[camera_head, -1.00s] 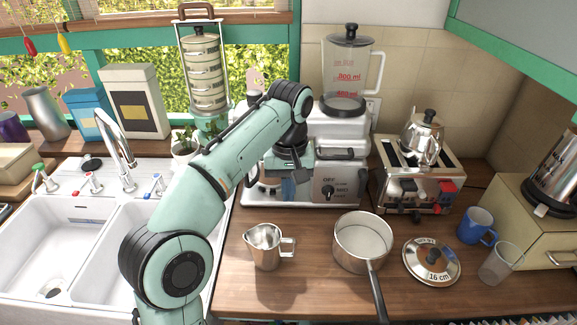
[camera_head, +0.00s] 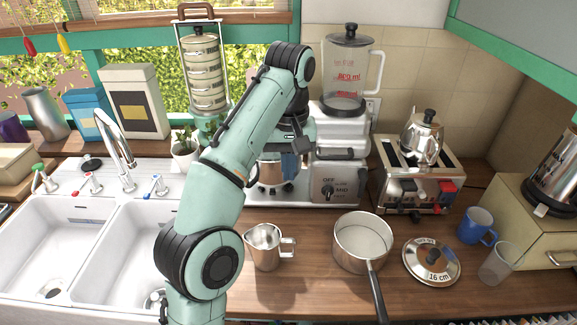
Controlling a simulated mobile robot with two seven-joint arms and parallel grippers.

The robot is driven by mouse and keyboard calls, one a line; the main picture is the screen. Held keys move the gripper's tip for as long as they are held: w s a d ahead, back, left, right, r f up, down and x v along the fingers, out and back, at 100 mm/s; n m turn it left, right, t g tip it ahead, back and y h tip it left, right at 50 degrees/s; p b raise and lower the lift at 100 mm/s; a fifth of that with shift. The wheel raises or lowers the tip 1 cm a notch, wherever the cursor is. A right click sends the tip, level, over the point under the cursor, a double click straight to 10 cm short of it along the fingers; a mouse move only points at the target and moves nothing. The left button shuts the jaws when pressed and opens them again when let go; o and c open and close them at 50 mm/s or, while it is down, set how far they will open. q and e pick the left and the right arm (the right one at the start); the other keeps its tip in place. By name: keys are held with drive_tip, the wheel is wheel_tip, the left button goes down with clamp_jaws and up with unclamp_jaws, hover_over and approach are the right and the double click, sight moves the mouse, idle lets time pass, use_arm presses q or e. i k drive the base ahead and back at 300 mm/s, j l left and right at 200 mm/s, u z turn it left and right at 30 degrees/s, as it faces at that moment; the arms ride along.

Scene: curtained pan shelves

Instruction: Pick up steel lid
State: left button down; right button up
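The steel lid (camera_head: 418,268) lies flat on the wooden counter at the right. It is round, with a black knob and "16 cm" on its rim. The steel saucepan (camera_head: 350,262) stands just left of it, uncovered, its dark handle pointing to the front. My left gripper (camera_head: 303,148) is above the back of the counter, in front of the blender base, up and left of the lid and well apart from it. Its fingers are small and dark, so I cannot tell whether they are open. My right gripper is not in view.
A steel jug (camera_head: 265,258) stands left of the saucepan. A blue mug (camera_head: 475,226) and a clear glass (camera_head: 497,265) stand right of the lid. A toaster (camera_head: 445,180) with a kettle (camera_head: 420,140) on top is behind. The double sink (camera_head: 60,240) is at the left.

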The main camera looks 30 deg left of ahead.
sight(428, 258)
drive_tip(key=k, duration=1)
